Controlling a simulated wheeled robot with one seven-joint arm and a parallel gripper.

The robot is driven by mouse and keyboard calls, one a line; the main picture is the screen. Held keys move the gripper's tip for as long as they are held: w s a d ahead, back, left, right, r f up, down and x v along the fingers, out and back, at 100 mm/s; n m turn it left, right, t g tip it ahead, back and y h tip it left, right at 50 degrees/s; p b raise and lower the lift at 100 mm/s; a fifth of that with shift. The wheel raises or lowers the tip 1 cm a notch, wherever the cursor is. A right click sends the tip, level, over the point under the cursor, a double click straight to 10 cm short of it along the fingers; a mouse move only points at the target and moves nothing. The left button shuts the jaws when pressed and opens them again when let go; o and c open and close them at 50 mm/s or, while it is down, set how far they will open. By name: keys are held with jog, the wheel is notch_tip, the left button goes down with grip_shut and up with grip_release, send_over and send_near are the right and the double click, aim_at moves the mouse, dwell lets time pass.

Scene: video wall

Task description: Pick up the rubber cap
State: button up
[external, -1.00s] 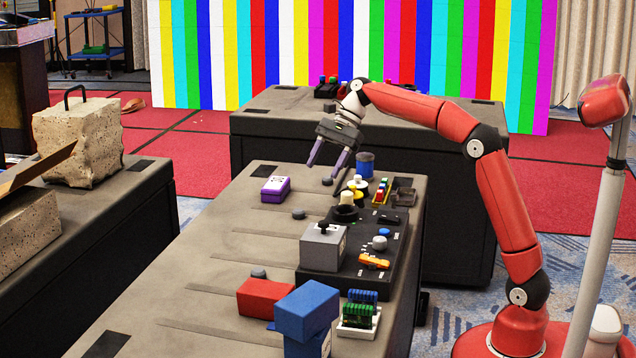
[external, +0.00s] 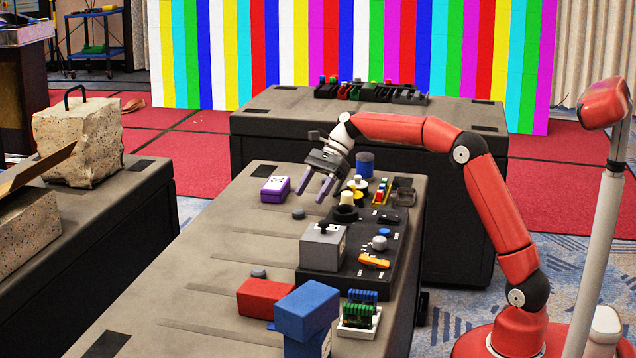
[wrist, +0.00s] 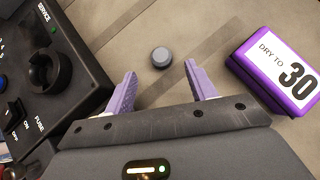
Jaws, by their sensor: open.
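A small round dark grey cap (external: 298,214), which looks like the rubber cap, stands on the grey table top between the purple box and the black panel. In the wrist view the cap (wrist: 161,56) lies ahead of my fingertips, roughly centred between them. My gripper (external: 310,197) is open and empty, its two purple fingers pointing down toward the cap. The fingers (wrist: 160,70) also show in the wrist view, apart from the cap. A similar grey cap (external: 258,274) lies nearer the external camera.
The purple box (external: 275,189) marked "DRY TO 30" is beside the cap. The black panel (external: 379,228) with knobs and a grey box (external: 323,246) is on the other side. Red (external: 265,297) and blue (external: 306,310) blocks stand at the front. Bare table surrounds the cap.

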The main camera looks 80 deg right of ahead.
aim_at(300, 209)
jog(key=x, duration=0.5)
jog(key=shift+w, duration=0.1)
jog(key=c, duration=1.1)
